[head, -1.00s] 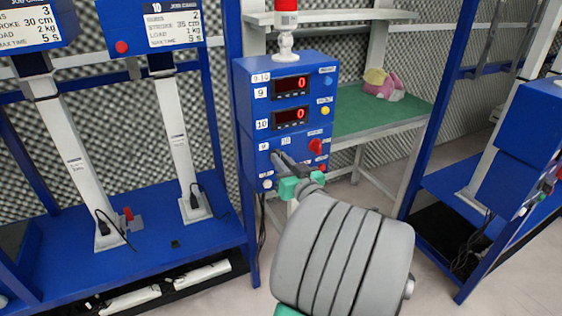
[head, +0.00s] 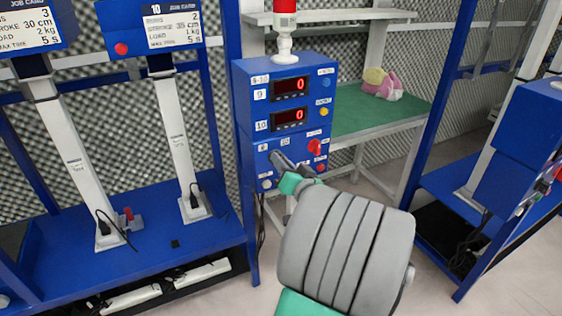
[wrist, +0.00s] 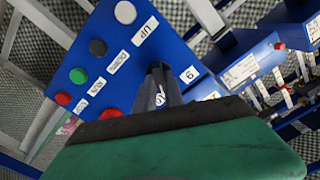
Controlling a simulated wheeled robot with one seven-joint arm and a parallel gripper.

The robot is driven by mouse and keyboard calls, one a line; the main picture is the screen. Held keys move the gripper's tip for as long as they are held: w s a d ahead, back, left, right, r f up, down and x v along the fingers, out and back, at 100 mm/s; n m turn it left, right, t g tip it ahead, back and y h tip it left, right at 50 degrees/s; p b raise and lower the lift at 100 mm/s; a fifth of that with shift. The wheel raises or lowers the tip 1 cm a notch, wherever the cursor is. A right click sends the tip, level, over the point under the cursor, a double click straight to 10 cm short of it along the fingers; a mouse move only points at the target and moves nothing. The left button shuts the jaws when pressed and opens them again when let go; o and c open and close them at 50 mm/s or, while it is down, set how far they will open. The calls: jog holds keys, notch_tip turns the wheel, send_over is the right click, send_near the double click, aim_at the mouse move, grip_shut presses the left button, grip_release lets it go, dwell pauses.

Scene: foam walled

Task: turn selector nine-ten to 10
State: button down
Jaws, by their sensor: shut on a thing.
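The blue control box (head: 243,95) for stations 9 and 10 stands at the middle in the head view. Its selector is on the lower front, under the small labels 9 (head: 262,147) and 10 (head: 285,142). My gripper (head: 277,157) is shut on the selector knob, with its fingers at the panel. In the wrist view the dark fingers (wrist: 157,82) reach the panel beside the label 9 (wrist: 190,74). They cover most of the knob, so I cannot tell which way it points. Both red displays (head: 288,86) read 0.
A red knob (head: 315,147) sits right of the selector. A green-topped table (head: 400,118) stands behind the box, and a blue rack (head: 180,240) at left.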

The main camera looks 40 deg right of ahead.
jog(key=c, duration=1.4)
grip_release()
jog(key=shift+c, duration=0.2)
jog(key=v, duration=0.8)
jog(key=shift+w+r, duration=0.1)
